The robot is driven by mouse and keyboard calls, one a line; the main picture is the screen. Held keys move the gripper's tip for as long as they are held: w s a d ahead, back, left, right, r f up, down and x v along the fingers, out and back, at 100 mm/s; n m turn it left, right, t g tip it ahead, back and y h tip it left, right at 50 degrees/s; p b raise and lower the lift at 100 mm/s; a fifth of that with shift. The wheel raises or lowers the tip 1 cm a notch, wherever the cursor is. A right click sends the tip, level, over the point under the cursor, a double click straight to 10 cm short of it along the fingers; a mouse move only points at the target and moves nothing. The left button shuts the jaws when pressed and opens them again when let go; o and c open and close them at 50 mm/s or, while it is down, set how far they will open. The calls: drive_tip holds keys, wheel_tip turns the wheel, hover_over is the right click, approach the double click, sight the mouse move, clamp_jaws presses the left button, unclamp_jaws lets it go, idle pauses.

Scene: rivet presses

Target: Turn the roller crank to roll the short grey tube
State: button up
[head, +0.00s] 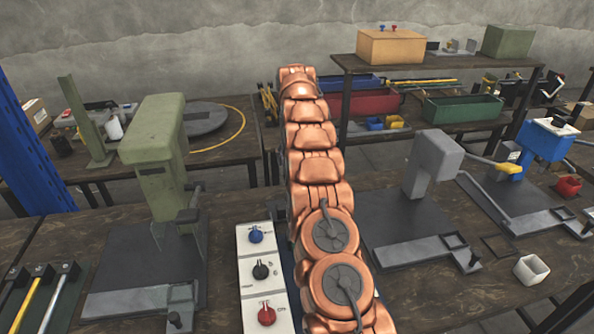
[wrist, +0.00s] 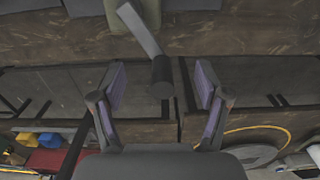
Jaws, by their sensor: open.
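In the wrist view, my gripper (wrist: 160,68) is open, its two purple-padded fingers apart on either side of a dark cylindrical handle (wrist: 162,80). The handle is joined to a flat grey crank bar (wrist: 138,28) that slants to the upper left. There is a gap between each finger and the handle, and I cannot tell whether the handle is within the fingers' depth. In the head view, my gripper is hidden behind my copper arm. A short, pale grey, square hollow tube (head: 531,269) stands on the bench at right. I cannot tell whether it is the task's tube.
A green press (head: 155,150), a grey press (head: 430,160) and a blue press (head: 545,140) stand on the bench. A white panel with three knobs (head: 262,275) is beside my arm. Behind are a shelf with bins (head: 463,108) and a dark disc (head: 203,120).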

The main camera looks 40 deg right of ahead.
drive_tip(key=o, duration=0.4)
drive_tip(key=shift+c, duration=0.2)
drive_tip(key=shift+r, duration=0.1)
drive_tip(key=shift+r+p, duration=2.3)
drive_tip(key=shift+r, duration=1.1)
